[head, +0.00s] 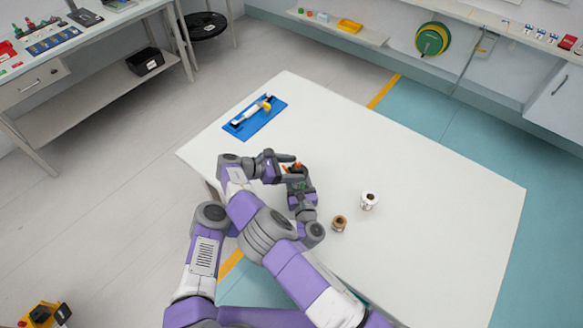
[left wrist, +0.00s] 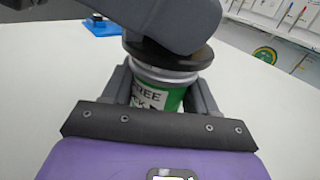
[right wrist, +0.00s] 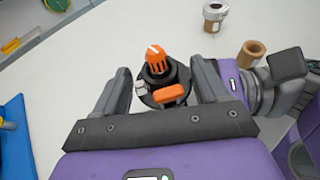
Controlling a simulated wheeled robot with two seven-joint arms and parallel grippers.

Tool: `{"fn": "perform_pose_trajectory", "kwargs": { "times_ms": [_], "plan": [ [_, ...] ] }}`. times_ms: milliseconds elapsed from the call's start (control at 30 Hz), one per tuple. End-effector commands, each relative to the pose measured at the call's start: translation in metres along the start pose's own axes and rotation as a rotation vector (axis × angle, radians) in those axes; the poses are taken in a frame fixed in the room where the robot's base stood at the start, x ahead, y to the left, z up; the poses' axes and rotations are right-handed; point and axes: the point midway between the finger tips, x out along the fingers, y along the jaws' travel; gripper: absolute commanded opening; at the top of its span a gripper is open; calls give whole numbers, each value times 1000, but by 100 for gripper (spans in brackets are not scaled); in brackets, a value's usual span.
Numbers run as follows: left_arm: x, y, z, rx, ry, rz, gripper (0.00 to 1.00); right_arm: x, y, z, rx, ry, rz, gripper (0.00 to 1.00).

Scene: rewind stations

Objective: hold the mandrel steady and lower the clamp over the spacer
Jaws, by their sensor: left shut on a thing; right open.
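A grey ring (left wrist: 165,75), perhaps the spacer, sits on top, under a dark disc (left wrist: 170,58). The clamp (right wrist: 163,88) appears as a dark round part with an orange knob and orange lever. My right gripper (right wrist: 164,78) is open around it, one finger on each side; I cannot tell whether they touch. In the head view the orange part (head: 297,165) shows between both grippers, and my right arm hides much there.
A brown spool (head: 339,223) and a white-topped spool (head: 369,201) stand on the white table (head: 430,220) to the right. A blue base (head: 245,127) with a white and yellow part lies at the far left. The table's right half is mostly clear.

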Motion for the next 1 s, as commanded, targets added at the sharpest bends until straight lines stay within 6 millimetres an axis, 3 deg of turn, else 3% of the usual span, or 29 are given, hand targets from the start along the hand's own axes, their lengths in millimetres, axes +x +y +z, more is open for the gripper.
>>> {"fn": "perform_pose_trajectory", "kwargs": {
  "times_ms": [233,700,1000],
  "plan": [
    [0,0,-1,1,2,0,18,-4,0,10,1,2,0,73],
    [0,0,-1,1,2,0,18,-35,0,84,1,2,0,73],
    [0,0,-1,1,2,0,18,-39,0,93,-1,0,0,73]
  ]
}}
